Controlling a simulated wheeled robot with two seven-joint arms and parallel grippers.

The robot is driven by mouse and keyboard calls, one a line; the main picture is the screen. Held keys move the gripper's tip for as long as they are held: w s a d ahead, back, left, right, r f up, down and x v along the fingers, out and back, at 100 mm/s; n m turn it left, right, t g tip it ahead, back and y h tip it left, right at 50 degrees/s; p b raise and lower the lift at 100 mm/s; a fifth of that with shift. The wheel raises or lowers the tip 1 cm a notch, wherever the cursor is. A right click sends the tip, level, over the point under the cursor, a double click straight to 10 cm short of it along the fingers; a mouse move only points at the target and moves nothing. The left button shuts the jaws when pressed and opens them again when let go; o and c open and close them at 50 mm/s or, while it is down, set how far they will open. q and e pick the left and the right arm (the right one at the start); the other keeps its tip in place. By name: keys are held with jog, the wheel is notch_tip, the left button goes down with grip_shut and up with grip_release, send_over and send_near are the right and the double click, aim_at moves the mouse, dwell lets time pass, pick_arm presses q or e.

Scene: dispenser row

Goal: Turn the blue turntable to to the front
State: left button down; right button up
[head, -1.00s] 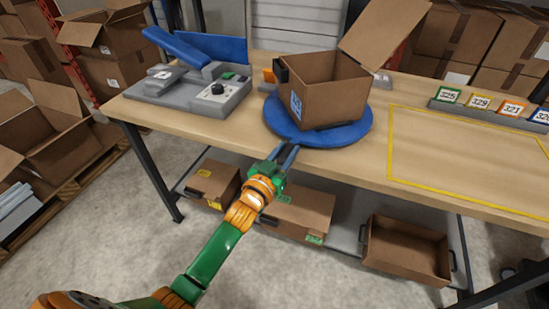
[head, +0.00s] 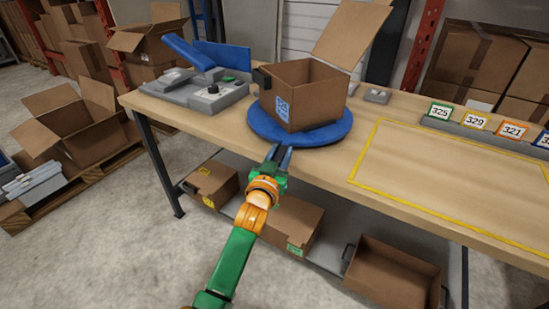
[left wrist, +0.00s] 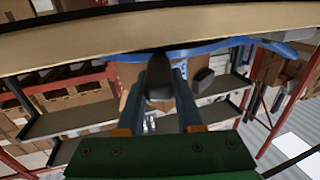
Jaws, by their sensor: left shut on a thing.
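The blue turntable (head: 325,135) is a round disc on the wooden table near its front edge. An open cardboard box (head: 318,98) stands on it, with a blue-white label on its left face and one flap raised at the back right. My left gripper (head: 280,155) is at the turntable's front rim, with its fingers pointing towards it. In the left wrist view the fingers (left wrist: 158,95) close around a grey piece under the blue disc (left wrist: 205,46); its exact shape is partly hidden. My right gripper is not in view.
A grey device (head: 195,95) with a blue arm stands left on the table (head: 400,185). A yellow-outlined area lies clear to the right, with numbered cards (head: 440,111) behind it. Boxes (head: 295,222) and an open carton (head: 395,272) sit on the lower shelf.

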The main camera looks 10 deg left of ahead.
pick_arm(q)
jog(key=shift+d, duration=0.2)
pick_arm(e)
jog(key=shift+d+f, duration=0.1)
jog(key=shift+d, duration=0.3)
pick_arm(q)
jog(key=c, duration=0.6)
grip_release()
jog(key=shift+o, duration=0.2)
jog(key=shift+s, duration=0.35)
jog(key=s+p, duration=0.1)
jog(key=s, duration=0.5)
jog(key=shift+s+a, duration=0.15)
jog(key=shift+a, duration=0.15)
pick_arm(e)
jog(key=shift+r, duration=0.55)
